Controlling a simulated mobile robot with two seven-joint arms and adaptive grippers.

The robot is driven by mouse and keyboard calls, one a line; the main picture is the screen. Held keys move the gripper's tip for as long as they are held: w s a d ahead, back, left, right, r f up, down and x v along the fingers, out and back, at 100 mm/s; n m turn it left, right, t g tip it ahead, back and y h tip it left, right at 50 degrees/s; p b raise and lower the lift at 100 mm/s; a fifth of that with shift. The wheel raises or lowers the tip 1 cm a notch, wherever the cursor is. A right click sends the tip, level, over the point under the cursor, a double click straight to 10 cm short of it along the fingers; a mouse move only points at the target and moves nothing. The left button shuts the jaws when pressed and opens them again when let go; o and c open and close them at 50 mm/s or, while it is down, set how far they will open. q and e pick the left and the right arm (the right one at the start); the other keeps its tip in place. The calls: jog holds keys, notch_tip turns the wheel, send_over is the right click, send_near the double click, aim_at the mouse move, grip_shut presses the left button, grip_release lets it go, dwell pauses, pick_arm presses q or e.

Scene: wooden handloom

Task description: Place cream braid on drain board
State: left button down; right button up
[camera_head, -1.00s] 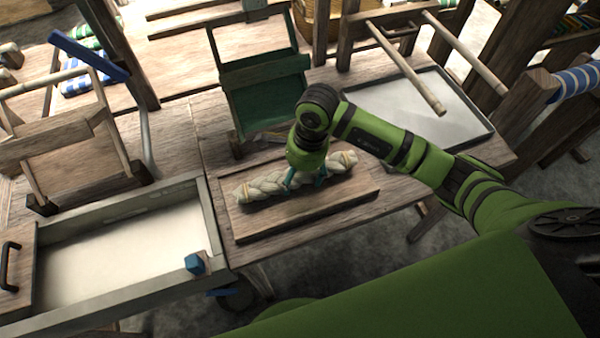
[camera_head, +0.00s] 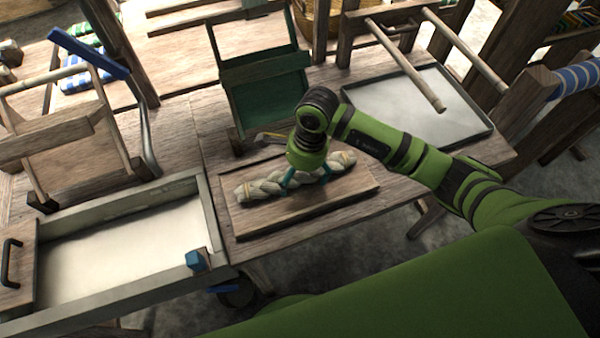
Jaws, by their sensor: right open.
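The cream braid (camera_head: 262,187) is a thick plaited bundle with tied ends. It lies lengthwise on a flat wooden board (camera_head: 300,213), which I take to be the drain board, on the wooden table. My right gripper (camera_head: 306,179) points down over the middle of the braid. Its teal fingers are open and spread along the braid, close to it. Whether they touch it I cannot tell. The gripper body hides part of the braid's middle. My left gripper is not in view.
A green wooden stand (camera_head: 265,95) rises just behind the board. A shallow metal-rimmed tray (camera_head: 420,105) lies at the right back. A framed trough (camera_head: 125,240) with a pale inside and a blue knob (camera_head: 197,260) stands at the left front.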

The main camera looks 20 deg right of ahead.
notch_tip(320, 180, up, 12)
jog(key=d+b, duration=0.1)
jog(key=b, duration=0.2)
jog(key=shift+d, duration=0.4)
